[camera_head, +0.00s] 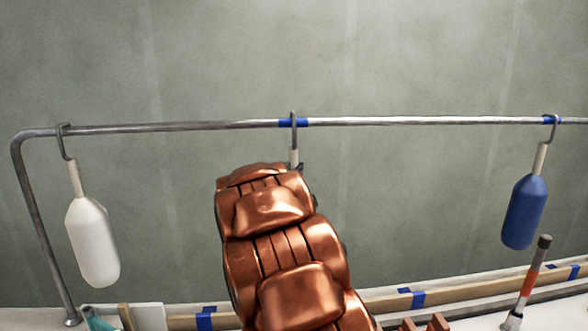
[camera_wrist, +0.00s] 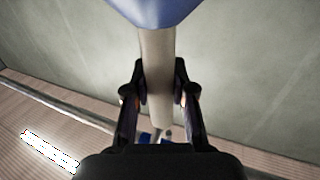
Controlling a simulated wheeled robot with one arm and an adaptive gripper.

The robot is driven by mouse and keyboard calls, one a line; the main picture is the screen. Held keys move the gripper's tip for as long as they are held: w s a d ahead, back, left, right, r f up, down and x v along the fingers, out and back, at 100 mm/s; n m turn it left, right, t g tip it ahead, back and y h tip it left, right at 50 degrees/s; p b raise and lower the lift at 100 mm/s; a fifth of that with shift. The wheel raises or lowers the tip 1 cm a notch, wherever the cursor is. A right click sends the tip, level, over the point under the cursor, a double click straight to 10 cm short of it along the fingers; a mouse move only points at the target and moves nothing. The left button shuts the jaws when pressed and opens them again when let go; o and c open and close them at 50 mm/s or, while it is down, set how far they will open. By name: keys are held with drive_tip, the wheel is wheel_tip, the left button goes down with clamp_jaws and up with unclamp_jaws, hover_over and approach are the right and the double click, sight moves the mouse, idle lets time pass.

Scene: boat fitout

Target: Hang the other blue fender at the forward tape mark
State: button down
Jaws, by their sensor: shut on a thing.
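My gripper (camera_wrist: 159,88) is shut on the beige neck of a blue fender (camera_wrist: 160,12), whose blue body shows at the top of the wrist view. In the head view my copper-coloured arm hides this fender's body and most of the gripper. Its neck (camera_head: 294,157) and grey hook (camera_head: 293,133) show above the arm. The hook is at the rail's middle blue tape mark (camera_head: 283,123), with its top just above the rail; whether it bears on the rail I cannot tell. Another blue fender (camera_head: 525,212) hangs by its hook at the right tape mark (camera_head: 552,119).
The metal rail (camera_head: 190,128) runs across the view and bends down at the left. A white fender (camera_head: 93,240) hangs near that bend. An orange-and-white stick with a dark top (camera_head: 530,280) stands below the right fender. The rail between the fenders is clear.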

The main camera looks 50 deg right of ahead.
drive_tip(key=c, duration=0.9)
unclamp_jaws()
drive_tip(key=v, duration=1.2)
drive_tip(key=shift+a, duration=0.1)
